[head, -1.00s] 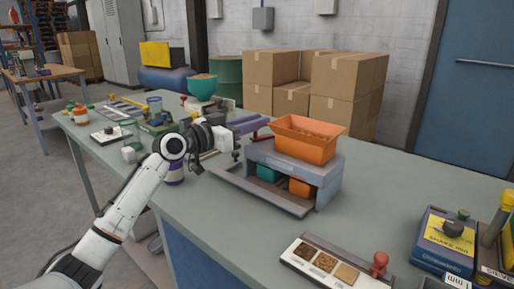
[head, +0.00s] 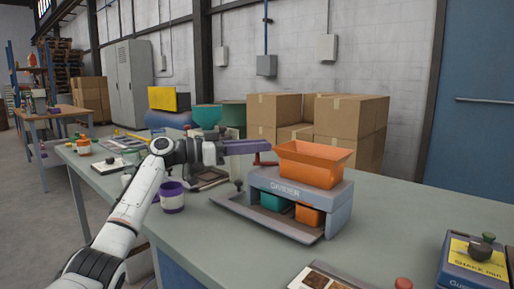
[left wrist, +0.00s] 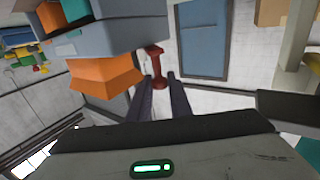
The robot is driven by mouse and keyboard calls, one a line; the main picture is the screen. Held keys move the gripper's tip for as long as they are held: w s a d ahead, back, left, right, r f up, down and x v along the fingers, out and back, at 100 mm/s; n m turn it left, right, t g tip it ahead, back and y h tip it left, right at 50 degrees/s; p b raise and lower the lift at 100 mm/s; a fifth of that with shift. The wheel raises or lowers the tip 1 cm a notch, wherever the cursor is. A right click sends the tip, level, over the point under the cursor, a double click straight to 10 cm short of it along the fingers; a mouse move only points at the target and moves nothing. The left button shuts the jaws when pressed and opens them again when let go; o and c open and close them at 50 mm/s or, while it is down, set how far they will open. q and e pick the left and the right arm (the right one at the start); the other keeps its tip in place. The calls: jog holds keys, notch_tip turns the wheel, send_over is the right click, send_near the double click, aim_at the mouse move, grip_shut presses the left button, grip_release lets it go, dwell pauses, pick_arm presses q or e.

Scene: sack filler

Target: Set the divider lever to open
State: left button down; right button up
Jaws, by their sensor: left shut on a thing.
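The divider (head: 330,204) is a grey-blue box on the bench with an orange hopper (head: 313,163) on top. A teal bin (head: 277,203) and an orange bin (head: 309,215) sit in its front opening. Its red lever (head: 263,159) shows behind the box's left end, partly hidden by my gripper and the box. My left gripper (head: 262,146) reaches it from the left with its dark fingers. In the left wrist view, the fingers of my left gripper (left wrist: 160,80) are shut on the red lever (left wrist: 155,62). The lever's setting cannot be read. My right gripper is out of view.
A purple-banded cup (head: 172,197) stands left of the divider. A sample card (head: 325,276) and a dark blue box with a yellow label (head: 478,258) are at the front right. The bench right of the divider is clear. Cardboard boxes (head: 350,130) are stacked behind.

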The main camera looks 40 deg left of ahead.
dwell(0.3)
pick_arm(q)
jog(key=c, duration=1.9)
grip_release()
jog(key=shift+d, duration=0.1)
notch_tip(320, 180, up, 10)
jog(key=shift+p, duration=1.05)
